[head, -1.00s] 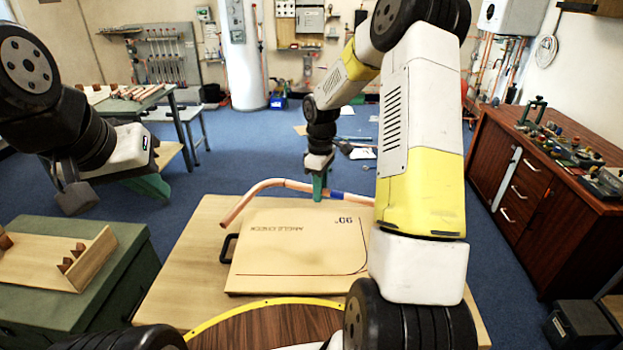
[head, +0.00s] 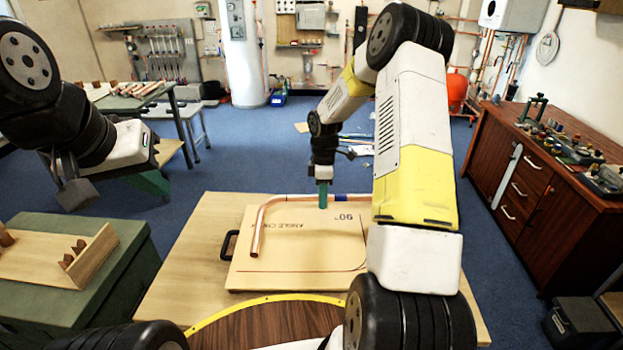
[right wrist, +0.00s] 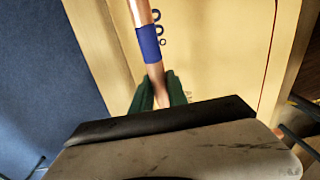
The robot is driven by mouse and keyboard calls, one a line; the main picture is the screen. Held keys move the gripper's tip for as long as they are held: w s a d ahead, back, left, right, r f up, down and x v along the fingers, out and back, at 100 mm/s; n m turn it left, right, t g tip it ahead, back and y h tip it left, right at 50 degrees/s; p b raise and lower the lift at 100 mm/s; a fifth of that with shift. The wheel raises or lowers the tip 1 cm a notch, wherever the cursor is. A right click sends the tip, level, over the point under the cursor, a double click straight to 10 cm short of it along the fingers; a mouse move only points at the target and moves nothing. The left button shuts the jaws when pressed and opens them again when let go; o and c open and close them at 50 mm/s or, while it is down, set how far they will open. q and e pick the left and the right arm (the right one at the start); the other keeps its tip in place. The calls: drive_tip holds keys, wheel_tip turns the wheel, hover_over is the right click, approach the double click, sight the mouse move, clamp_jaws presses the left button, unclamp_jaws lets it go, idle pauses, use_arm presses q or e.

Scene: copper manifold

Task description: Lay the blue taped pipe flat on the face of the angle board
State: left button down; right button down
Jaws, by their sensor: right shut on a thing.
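The blue taped pipe (head: 257,236) is a bent copper pipe over the angle board (head: 290,262), a pale board marked "ANGLE CHECK" and "90°". Its long leg runs along the board's far edge and its short leg points toward me. The blue tape (head: 340,197) shows right of my right gripper (head: 323,203), and in the right wrist view (right wrist: 150,44). My right gripper's green fingers (right wrist: 158,95) are shut on the pipe's long leg. I cannot tell whether the pipe touches the board. My left gripper (head: 155,182) is away to the left, its fingers partly seen.
The board lies on a light wooden table (head: 180,275) with a black handle (head: 229,246) at its left. A green chest (head: 110,285) with a wooden tray (head: 95,258) stands left. A brown cabinet (head: 520,200) stands right. My right arm hides the board's right part.

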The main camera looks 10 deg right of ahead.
sight(323, 216)
wheel_tip(323, 216, down, 4)
drive_tip(key=shift+r, duration=0.1)
drive_tip(key=shift+s+f, duration=0.25)
drive_tip(key=shift+f, duration=0.45)
drive_tip(key=c, duration=1.3)
unclamp_jaws()
drive_tip(key=shift+d, duration=0.1)
drive_tip(key=shift+s, duration=0.1)
drive_tip(key=shift+c, duration=0.9)
drive_tip(key=shift+w+r, duration=0.15)
drive_tip(key=shift+r, duration=0.4)
drive_tip(key=shift+w+r, duration=0.15)
drive_tip(key=shift+r, duration=2.9)
